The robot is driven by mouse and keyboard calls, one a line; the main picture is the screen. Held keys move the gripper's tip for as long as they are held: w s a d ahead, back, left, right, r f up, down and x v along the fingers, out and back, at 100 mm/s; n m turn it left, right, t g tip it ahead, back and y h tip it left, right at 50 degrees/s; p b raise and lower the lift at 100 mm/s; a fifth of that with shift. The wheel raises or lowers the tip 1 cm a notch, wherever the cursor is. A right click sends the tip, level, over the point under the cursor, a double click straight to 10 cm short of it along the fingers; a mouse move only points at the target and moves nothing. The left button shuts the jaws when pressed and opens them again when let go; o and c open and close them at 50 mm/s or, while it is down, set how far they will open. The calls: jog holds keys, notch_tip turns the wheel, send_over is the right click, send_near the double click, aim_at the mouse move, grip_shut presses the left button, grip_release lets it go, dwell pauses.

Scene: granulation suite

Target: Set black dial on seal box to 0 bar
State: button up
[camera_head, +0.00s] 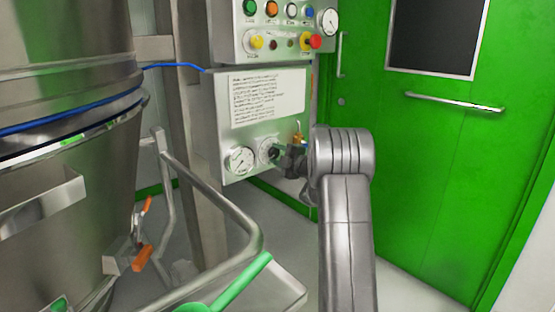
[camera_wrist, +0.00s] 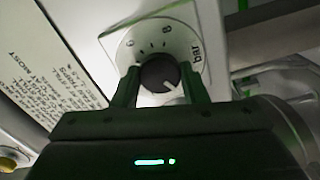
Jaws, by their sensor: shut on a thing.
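The seal box (camera_head: 250,125) is a grey metal panel on a post, with a printed text plate. The black dial (camera_wrist: 160,74) sits on a round white scale plate (camera_wrist: 183,42) marked with ticks, numbers and "bar". A white pointer line on the dial points to the lower right in the wrist view, away from the printed 0. My gripper (camera_wrist: 157,80) has one finger on each side of the dial and is shut on it. In the head view my gripper (camera_head: 280,155) reaches the box from the right and partly hides the dial and its scale.
A pressure gauge (camera_head: 240,160) is left of the dial. A brass fitting (camera_head: 297,137) is just above my gripper. A panel with coloured buttons (camera_head: 280,28) is above. A large steel vessel (camera_head: 60,150) and a bent rail (camera_head: 215,200) stand left; a green door (camera_head: 430,150) is behind.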

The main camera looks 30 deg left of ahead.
dwell(0.5)
jog(key=o, duration=1)
jog(key=shift+c, duration=0.2)
jog(key=p+v, duration=0.3)
jog(key=v, duration=1)
jog(key=shift+s+d, duration=0.25)
jog(key=shift+d, duration=0.1)
jog(key=shift+f, duration=0.1)
jog(key=b+x, duration=0.3)
jog(key=x, duration=0.9)
jog(key=shift+w+a, duration=0.2)
jog(key=shift+a, duration=0.15)
jog(key=shift+w+a, duration=0.25)
jog(key=shift+a, duration=0.25)
